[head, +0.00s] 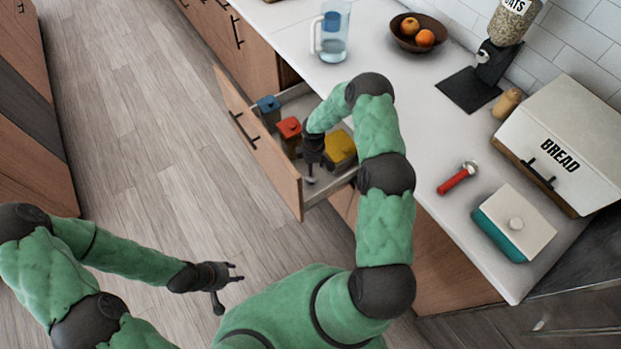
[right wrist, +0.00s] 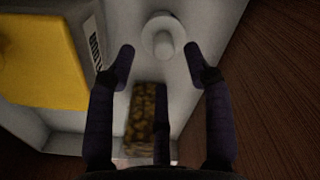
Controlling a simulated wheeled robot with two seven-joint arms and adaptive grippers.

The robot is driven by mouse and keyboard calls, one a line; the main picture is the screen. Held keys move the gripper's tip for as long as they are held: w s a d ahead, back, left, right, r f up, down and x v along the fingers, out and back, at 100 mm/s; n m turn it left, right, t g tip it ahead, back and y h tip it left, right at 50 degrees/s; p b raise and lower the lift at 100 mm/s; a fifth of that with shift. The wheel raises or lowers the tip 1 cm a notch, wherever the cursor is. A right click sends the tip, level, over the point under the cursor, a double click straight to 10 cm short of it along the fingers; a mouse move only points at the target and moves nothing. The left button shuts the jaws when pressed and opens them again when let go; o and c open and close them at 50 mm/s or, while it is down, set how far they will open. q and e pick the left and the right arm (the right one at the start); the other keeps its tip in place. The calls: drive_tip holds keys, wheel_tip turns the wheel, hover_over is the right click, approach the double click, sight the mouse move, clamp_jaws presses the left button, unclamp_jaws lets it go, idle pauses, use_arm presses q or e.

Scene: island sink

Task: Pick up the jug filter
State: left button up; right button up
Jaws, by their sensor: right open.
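A small white round piece with a stubby stem, likely the jug filter (right wrist: 162,36), lies on the drawer floor in the right wrist view. My right gripper (head: 311,172) reaches down into the open drawer (head: 262,150). In the right wrist view its open fingers (right wrist: 160,62) stand to either side of the white piece's near edge, with nothing between them that I can see held. In the head view the gripper mostly hides this piece. My left gripper (head: 231,284) is open and empty above the floor.
The drawer also holds a yellow box (head: 340,147), a red-topped container (head: 289,128) and a blue-topped one (head: 268,106). A brown speckled block (right wrist: 146,112) lies near my right fingers. A jug (head: 333,40) and a fruit bowl (head: 408,42) stand on the counter.

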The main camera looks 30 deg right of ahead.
drive_tip(key=shift+w+a+f+b, duration=0.15)
drive_tip(key=shift+f+b, duration=0.25)
drive_tip(key=shift+f, duration=0.95)
drive_tip(key=shift+s+a+f+b, duration=0.1)
drive_tip(key=shift+f+b, duration=0.25)
drive_tip(key=shift+f, duration=1)
drive_tip(key=shift+w, duration=0.1)
clamp_jaws()
